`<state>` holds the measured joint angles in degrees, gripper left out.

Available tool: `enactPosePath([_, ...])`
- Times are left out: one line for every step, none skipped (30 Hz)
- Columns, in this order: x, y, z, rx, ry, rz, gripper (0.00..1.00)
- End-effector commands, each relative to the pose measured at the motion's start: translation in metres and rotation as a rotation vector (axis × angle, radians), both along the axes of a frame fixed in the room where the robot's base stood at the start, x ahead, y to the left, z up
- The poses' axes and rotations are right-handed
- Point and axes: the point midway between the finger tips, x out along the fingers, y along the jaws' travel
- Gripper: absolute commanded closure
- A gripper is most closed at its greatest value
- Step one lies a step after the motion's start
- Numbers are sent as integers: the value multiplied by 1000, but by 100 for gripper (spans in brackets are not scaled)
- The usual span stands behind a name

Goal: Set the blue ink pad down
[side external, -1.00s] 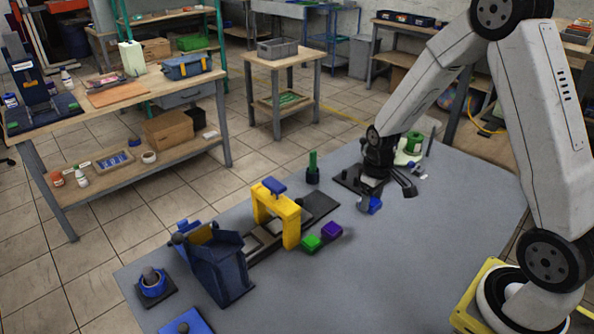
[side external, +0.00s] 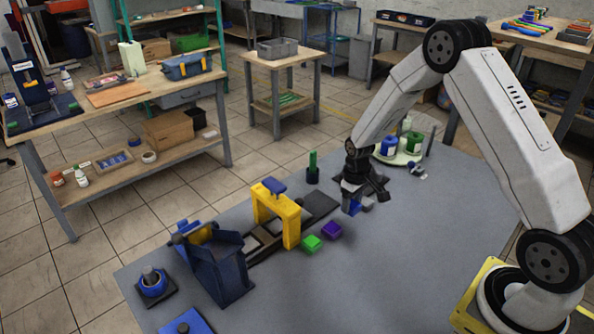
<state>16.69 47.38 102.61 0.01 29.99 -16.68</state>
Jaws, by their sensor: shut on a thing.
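The blue ink pad (side external: 354,207) is a small blue block between the jaws of my gripper (side external: 356,204). My gripper is shut on it and hides part of it. It is low over the grey table, to the right of the other pads; I cannot tell whether the pad touches the surface. A green pad (side external: 311,243) and a purple pad (side external: 332,230) lie side by side on the table, in front of the yellow frame.
The yellow frame (side external: 291,221) stands over a dark rail (side external: 321,204). A dark blue box-like fixture (side external: 221,268) stands at the left. A green-topped post (side external: 312,168) stands behind. A round tray with spools (side external: 402,155) is at the back. The grey table (side external: 420,240) is clear in front.

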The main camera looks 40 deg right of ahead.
Motion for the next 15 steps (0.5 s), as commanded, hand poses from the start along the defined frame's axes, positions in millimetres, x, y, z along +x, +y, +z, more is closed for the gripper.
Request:
enactPosePath([1, 0, -1, 0, 0, 0, 79])
enactPosePath([1, 0, -1, 0, 0, 0, 79])
enactPosePath([2, 0, -3, 0, 1, 0, 79])
enactPosePath([3, -1, -4, 0, 1, 0, 79])
enactPosePath([4, -1, -6, 0, 1, 0, 79])
enactPosePath([6, -1, -8, 0, 1, 0, 79])
enactPosePath([5, -1, -12, 1, 2, 0, 79])
enactPosePath([5, -1, -15, 1, 3, 0, 79])
enactPosePath([4, -1, -20, 1, 4, 0, 79])
enactPosePath([4, -1, -23, 1, 3, 0, 79])
enactPosePath([5, -1, -26, 1, 2, 0, 79])
enactPosePath([4, -1, -30, 1, 3, 0, 79])
enactPosePath([5, -1, -32, 1, 2, 0, 79])
enactPosePath([5, -1, -34, 0, 2, 0, 79])
enactPosePath([5, -1, -35, 0, 1, 0, 79])
